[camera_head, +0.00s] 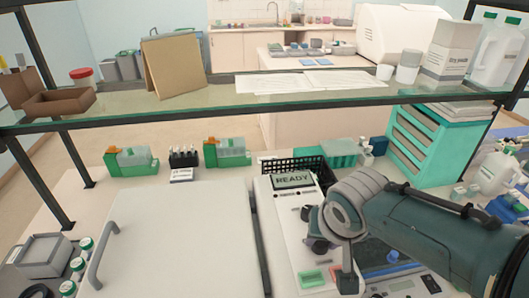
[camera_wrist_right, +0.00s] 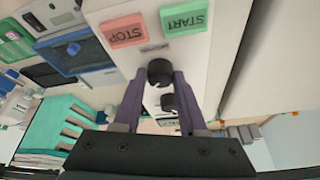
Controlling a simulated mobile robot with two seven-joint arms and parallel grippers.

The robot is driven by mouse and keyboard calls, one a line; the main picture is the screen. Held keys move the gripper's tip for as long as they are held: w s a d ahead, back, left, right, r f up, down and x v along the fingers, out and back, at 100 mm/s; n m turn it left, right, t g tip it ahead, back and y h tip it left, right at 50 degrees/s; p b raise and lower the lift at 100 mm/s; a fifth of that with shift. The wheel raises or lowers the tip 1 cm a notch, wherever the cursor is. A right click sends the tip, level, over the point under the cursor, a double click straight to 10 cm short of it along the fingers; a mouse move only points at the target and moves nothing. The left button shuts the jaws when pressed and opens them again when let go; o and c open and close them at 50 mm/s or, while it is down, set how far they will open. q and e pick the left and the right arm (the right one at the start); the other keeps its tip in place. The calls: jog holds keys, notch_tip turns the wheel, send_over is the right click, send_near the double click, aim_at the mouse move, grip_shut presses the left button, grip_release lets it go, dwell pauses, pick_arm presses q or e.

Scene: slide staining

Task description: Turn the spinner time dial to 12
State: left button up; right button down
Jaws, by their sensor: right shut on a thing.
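The spinner (camera_head: 287,235) is the white panel device whose screen (camera_head: 292,180) reads READY. It has two dark knobs. My right gripper (camera_wrist_right: 160,80) is shut on the knob nearer the buttons (camera_wrist_right: 160,70), with one purple finger on each side. The other knob (camera_wrist_right: 170,102) sits nearer the screen, between the fingers but further back. The green START button (camera_wrist_right: 185,18) and red STOP button (camera_wrist_right: 124,31) are beside the held knob. In the head view my right wrist covers part of the panel. The dial markings and pointer are too small to read. My left gripper is not in view.
A large white lid with a handle (camera_head: 104,240) lies left of the spinner. A black basket (camera_head: 294,167) and a teal drawer rack (camera_head: 437,145) stand behind. A glass shelf (camera_head: 230,103) spans above the bench. Green-and-grey boxes (camera_head: 130,161) stand at the back left.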

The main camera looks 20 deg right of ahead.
jog(key=shift+c, duration=2.3)
grip_release()
jog(key=p+v, duration=0.3)
jog(key=v, duration=0.7)
jog(key=s+a+r+n+y+p, duration=0.2)
jog(key=s+r+n+p, duration=0.6)
jog(key=s+r, duration=0.8)
jog(key=shift+s+a+r+g, duration=0.3)
jog(key=shift+a+r, duration=0.05)
jog(key=shift+a, duration=0.75)
